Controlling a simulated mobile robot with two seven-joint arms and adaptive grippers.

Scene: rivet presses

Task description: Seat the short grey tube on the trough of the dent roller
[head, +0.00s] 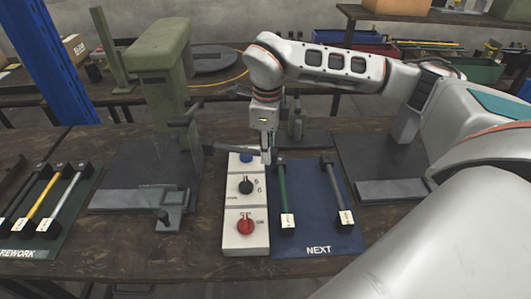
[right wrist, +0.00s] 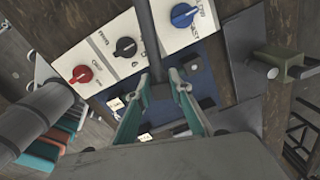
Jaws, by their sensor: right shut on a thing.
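My right gripper (head: 266,152) is shut on a grey tube (head: 225,149), above the back end of the control box. The tube sticks out to the left, towards the green press. In the right wrist view the gripper's teal fingers (right wrist: 165,88) close around the grey tube (right wrist: 141,28), which runs up out of the picture. A green press (head: 165,70) stands at left on a dark base plate, with a grey bar-like rest (head: 136,200) at its front. No label shows which machine is the dent roller. My left gripper is not in view.
A white control box (head: 233,205) has red, black and blue knobs. The blue NEXT mat (head: 311,225) bears a green tube (head: 282,188) and a grey tube (head: 336,183). The REWORK mat (head: 65,225) at left bears yellow and silver tubes. Another plate (head: 365,155) lies at right.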

